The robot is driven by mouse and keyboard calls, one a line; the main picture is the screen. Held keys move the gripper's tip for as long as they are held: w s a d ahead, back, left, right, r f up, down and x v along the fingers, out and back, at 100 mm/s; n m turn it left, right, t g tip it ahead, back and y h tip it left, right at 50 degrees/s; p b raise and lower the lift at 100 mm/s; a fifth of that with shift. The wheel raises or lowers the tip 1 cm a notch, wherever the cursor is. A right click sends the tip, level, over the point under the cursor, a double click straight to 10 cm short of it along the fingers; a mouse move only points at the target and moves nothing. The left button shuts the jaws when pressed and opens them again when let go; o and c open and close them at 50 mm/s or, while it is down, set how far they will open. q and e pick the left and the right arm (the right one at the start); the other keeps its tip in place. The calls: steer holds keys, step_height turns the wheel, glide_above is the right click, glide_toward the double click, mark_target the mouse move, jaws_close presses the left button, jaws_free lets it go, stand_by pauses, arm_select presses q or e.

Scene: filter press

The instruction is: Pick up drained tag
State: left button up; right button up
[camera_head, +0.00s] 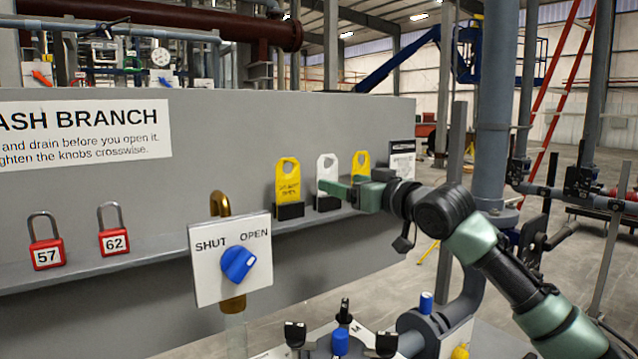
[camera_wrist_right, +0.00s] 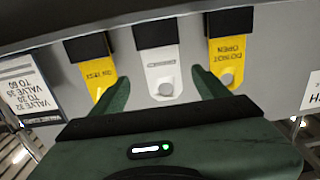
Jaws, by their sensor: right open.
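A white tag (camera_head: 327,170) with a hole stands in a black holder on the grey panel's ledge, between two yellow tags. It also shows in the right wrist view (camera_wrist_right: 161,74), where its small print is too blurred to read. The left yellow tag (camera_head: 288,178) reads "DO NOT OPEN". The other yellow tag (camera_head: 361,162) reads "ON TEST" in the right wrist view (camera_wrist_right: 97,72). My right gripper (camera_head: 338,186) is open and empty in front of the white tag. In the right wrist view its fingers (camera_wrist_right: 162,88) lie to either side of the white tag. My left gripper is out of view.
Red padlocks 57 (camera_head: 47,254) and 62 (camera_head: 114,241) stand on the ledge at left. A SHUT/OPEN plate (camera_head: 213,281) with a blue knob stands in front of the ledge. A blue-grey pipe (camera_head: 497,100) rises at right.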

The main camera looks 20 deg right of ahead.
mark_target(328, 178)
steer(key=shift+w+a+r+p, duration=0.2)
steer(key=shift+w+a+p, duration=0.1)
steer(key=shift+w+p, duration=0.25)
steer(key=shift+w+a+r+p, duration=0.15)
steer(key=shift+w+a+p, duration=0.15)
steer(key=shift+w, duration=0.3)
steer(key=p+x, duration=0.1)
steer(key=x, duration=0.1)
steer(key=shift+w+a+f, duration=0.15)
steer(key=shift+w, duration=0.15)
steer(key=shift+w+a+f, duration=0.1)
steer(key=shift+w+f, duration=0.05)
steer(key=shift+w, duration=0.25)
steer(key=c, duration=1.4)
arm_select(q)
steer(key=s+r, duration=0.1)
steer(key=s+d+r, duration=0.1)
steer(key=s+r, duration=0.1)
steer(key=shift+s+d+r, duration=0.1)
